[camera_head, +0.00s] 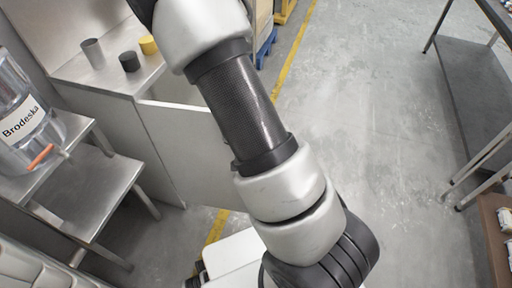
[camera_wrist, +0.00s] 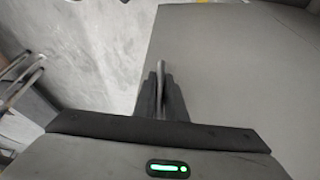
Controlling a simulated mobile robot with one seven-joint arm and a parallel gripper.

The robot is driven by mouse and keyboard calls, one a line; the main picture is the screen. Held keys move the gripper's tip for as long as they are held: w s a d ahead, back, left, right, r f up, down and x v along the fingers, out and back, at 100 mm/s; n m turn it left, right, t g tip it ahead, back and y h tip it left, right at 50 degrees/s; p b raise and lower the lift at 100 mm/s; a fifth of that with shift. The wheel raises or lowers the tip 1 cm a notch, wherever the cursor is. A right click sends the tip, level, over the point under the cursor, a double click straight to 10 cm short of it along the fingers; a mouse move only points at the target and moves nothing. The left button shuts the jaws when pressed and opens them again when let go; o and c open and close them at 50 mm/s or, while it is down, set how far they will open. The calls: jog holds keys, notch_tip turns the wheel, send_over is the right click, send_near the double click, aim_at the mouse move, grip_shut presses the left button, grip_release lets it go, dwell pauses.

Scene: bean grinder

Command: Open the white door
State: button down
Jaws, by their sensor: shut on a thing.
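The white door (camera_head: 190,150) is a flat pale panel below the metal counter in the head view. It stands out at an angle from the cabinet, and my arm covers its right part. In the wrist view the door (camera_wrist: 235,70) fills the right side as a broad grey face. My gripper (camera_wrist: 162,88) is shut on a thin upright piece of the door near its free edge, seemingly its handle. In the head view my gripper is hidden behind my arm.
On the counter (camera_head: 75,72) stand a grey cup (camera_head: 93,53), a dark cup (camera_head: 129,62) and a yellow cup (camera_head: 149,45). A "Brodeska" container (camera_head: 25,115) is at the left, above a metal stool or step (camera_head: 90,190). Open floor (camera_head: 350,100) lies to the right, before a metal table.

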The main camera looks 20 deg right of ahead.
jog(key=shift+s+a, duration=0.15)
jog(key=c, duration=1.8)
grip_release()
jog(key=shift+r, duration=0.1)
jog(key=p+v, duration=0.9)
jog(key=v, duration=0.8)
jog(key=shift+r+p, duration=0.15)
jog(key=shift+p, duration=0.25)
